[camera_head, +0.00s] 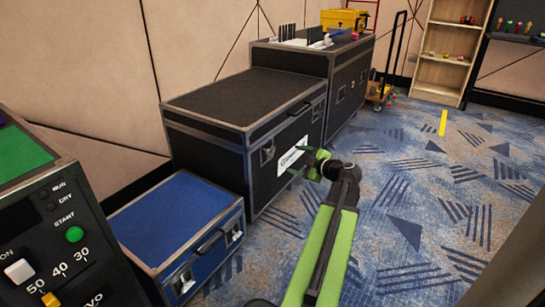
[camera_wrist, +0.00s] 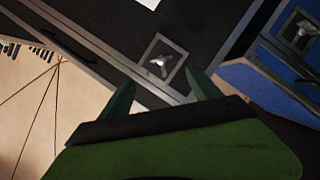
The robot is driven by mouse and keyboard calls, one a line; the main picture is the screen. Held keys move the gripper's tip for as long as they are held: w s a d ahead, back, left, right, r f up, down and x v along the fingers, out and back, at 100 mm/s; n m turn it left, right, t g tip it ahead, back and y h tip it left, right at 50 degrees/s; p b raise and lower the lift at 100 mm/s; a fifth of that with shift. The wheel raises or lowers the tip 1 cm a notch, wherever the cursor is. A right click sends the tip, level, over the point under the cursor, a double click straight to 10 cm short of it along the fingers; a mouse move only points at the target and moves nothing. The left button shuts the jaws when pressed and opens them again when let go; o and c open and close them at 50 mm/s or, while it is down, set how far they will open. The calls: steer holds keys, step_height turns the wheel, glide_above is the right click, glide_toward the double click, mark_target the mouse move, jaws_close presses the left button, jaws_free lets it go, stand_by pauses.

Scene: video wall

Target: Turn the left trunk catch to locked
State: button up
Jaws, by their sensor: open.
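A black trunk (camera_head: 208,140) with metal edges and a white label stands against the wall. Its left catch (camera_head: 267,152) sits on the front face, left of the label. In the wrist view the catch (camera_wrist: 160,62) is a small silver butterfly piece in a square metal-framed plate. My gripper (camera_head: 300,160) is open and empty, in front of the trunk's face near the label. In the wrist view the gripper's fingers (camera_wrist: 160,82) spread below the catch, apart from it. The right catch (camera_head: 316,112) is near the trunk's other front corner.
A blue trunk (camera_head: 176,215) with its own catches stands in front; its catch (camera_wrist: 302,32) also shows in the wrist view. A control panel (camera_head: 55,235) is at near left. Another black case (camera_head: 345,85) stands behind. Carpet (camera_head: 440,190) at right is clear.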

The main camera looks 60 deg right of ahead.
mark_target(273, 153)
steer(key=b+x, duration=0.2)
steer(key=x, duration=1.1)
steer(key=shift+w+a+f+b, duration=0.15)
steer(key=shift+w+b, duration=0.1)
steer(key=shift+b, duration=0.15)
steer(key=c, duration=1.4)
steer(key=shift+o, duration=0.2)
